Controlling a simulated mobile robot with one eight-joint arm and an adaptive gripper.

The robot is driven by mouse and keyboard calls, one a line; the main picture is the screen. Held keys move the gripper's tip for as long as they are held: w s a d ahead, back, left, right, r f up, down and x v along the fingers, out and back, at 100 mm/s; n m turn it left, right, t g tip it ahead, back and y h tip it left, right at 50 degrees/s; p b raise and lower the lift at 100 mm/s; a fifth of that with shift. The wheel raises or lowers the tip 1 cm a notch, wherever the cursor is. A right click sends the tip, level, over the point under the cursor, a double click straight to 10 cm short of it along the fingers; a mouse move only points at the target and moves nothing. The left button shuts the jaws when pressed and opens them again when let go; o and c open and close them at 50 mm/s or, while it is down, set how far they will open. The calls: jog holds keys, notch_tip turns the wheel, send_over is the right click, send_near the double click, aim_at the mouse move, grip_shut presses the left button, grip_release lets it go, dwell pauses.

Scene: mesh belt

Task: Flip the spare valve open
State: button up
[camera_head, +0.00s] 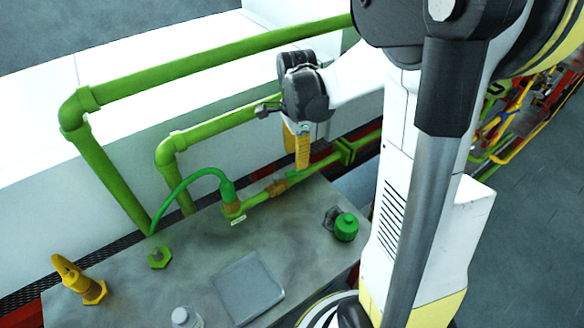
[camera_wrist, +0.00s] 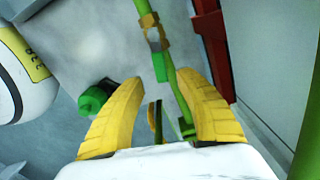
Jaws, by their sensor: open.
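A green pipe (camera_head: 323,164) runs low along the bench and has a brass valve body (camera_head: 279,187) with a short green lever (camera_head: 293,175). In the wrist view the brass body (camera_wrist: 154,38) and green lever (camera_wrist: 162,68) lie just beyond the fingertips. I cannot tell for sure that this is the spare valve. My gripper (camera_head: 303,165) points down above the pipe, close to the lever, with yellow fingers. In the wrist view my gripper (camera_wrist: 162,78) is open, its fingers apart on either side of the pipe's line. Contact with the lever cannot be told.
A green-capped fitting (camera_head: 346,227) stands on the grey bench, beside a flat grey plate (camera_head: 248,288). A yellow fitting (camera_head: 82,280), a green nut (camera_head: 159,257) and a bottle (camera_head: 183,317) are at left and front. Thick green pipes (camera_head: 200,55) rise behind.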

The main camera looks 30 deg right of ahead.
aim_at(295, 172)
notch_tip(295, 172, down, 6)
jog(key=shift+r+b, duration=0.1)
jog(key=shift+b, duration=0.75)
grip_shut()
